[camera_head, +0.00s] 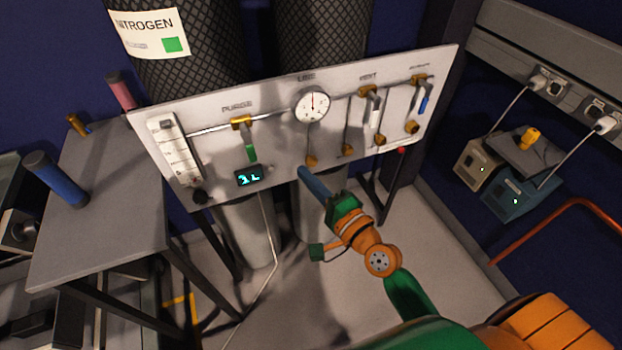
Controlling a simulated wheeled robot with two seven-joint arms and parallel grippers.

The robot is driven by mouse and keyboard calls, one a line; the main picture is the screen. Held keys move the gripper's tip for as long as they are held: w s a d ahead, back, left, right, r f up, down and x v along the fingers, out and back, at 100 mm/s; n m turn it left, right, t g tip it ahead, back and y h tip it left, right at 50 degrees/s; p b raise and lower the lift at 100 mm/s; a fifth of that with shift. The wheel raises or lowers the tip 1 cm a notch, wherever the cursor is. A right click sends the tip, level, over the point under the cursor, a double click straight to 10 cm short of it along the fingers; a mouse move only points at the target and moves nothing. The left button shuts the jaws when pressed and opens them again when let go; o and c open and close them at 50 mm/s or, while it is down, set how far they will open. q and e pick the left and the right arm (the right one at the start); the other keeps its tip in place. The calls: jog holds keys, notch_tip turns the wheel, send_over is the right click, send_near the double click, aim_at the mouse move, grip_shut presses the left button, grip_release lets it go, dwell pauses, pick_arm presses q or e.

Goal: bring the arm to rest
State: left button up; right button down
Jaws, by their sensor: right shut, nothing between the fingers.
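My right arm, green and orange, comes in from the bottom right and reaches up toward the front of the gas panel. My right gripper (301,171) is at the arm's end, with blue fingers shut and nothing visible between them. Its tip shows in front of the panel's lower edge, below the dial gauge and to the right of the small display. I cannot tell whether it touches the panel. My left gripper is not in view.
A white valve panel (290,135) stands before dark gas cylinders, with a gauge (312,104), green lever (251,153) and display (249,177). A grey table (110,215) bears a blue cylinder (58,182) at left.

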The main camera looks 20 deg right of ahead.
jog(key=shift+s, duration=0.4)
jog(key=shift+d+f, duration=0.1)
jog(key=shift+d, duration=0.05)
jog(key=s+d+f+n+g+h+p, duration=0.1)
jog(key=s+f+n+g+h+p, duration=0.25)
jog(key=f, duration=0.75)
jog(key=s+d+f+n+g+p, duration=0.1)
jog(key=s+f+n+g+p, duration=0.35)
jog(key=f, duration=0.75)
jog(key=s+f+n+g, duration=0.2)
jog(key=s+f+n, duration=0.1)
jog(key=s, duration=0.6)
jog(key=s+d+f+n+g+h+p, duration=0.1)
jog(key=s+f+n+g, duration=0.2)
jog(key=s, duration=0.5)
jog(key=s+d+f+n+g, duration=0.1)
jog(key=s+f+n+g, duration=0.2)
jog(key=s, duration=0.6)
jog(key=shift+s+d+n+p, duration=0.25)
jog(key=shift+s+n+p, duration=0.05)
jog(key=shift+n, duration=0.2)
